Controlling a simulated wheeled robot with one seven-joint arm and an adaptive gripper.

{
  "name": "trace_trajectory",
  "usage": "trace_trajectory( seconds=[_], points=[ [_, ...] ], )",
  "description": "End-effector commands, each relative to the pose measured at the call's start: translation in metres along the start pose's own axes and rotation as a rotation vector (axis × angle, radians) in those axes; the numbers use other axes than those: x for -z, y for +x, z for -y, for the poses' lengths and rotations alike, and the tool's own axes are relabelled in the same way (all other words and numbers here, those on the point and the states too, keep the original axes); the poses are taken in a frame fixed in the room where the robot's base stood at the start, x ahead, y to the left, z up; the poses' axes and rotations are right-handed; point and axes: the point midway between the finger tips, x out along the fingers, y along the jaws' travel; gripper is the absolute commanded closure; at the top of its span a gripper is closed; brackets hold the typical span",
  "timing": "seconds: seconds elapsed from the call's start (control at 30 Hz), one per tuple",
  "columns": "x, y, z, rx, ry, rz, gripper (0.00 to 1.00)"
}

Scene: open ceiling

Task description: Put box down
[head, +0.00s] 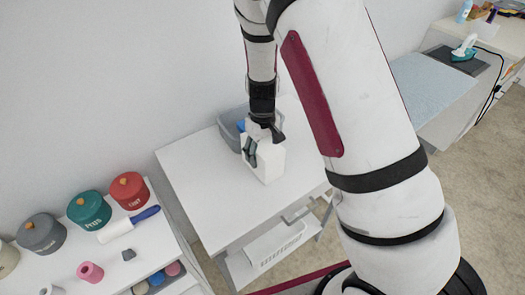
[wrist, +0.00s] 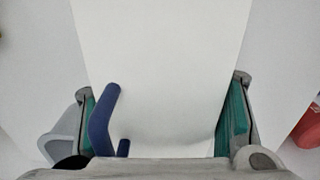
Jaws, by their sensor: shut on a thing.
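The white box (head: 267,168) is upright in my gripper (head: 258,142), over the white table (head: 205,195). Its bottom is at or just above the tabletop; I cannot tell whether it touches. In the wrist view, the pale surface of the box (wrist: 165,60) fills the middle. The teal-padded fingers of my gripper (wrist: 162,125) stand on both sides of it, shut on it. A dark blue bent piece (wrist: 100,122) shows near the left finger; I cannot tell what it belongs to.
A grey bin (head: 228,128) stands right behind the box, against the wall. The table's left and front are bare. A lower shelf holds a white basket (head: 275,245). At left, a shelf carries several lidded canisters (head: 90,210) and a blue-handled roller (head: 130,224).

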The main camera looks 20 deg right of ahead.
Motion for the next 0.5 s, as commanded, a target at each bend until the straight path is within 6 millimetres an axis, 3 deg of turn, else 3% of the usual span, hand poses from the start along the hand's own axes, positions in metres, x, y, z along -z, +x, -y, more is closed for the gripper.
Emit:
trace_trajectory(
  seconds=[0.3, 0.33, 0.4, 0.5],
  points=[
    [0.0015, 0.0011, -0.0005, -0.001, 0.001, -0.004, 1.0],
    [0.0007, 0.0022, -0.0002, -0.001, 0.001, -0.002, 0.38],
    [0.0006, 0.0016, -0.0001, -0.001, 0.001, -0.002, 0.22],
    [0.0005, 0.0015, -0.0001, -0.001, 0.0, -0.002, 0.2]
  ],
)
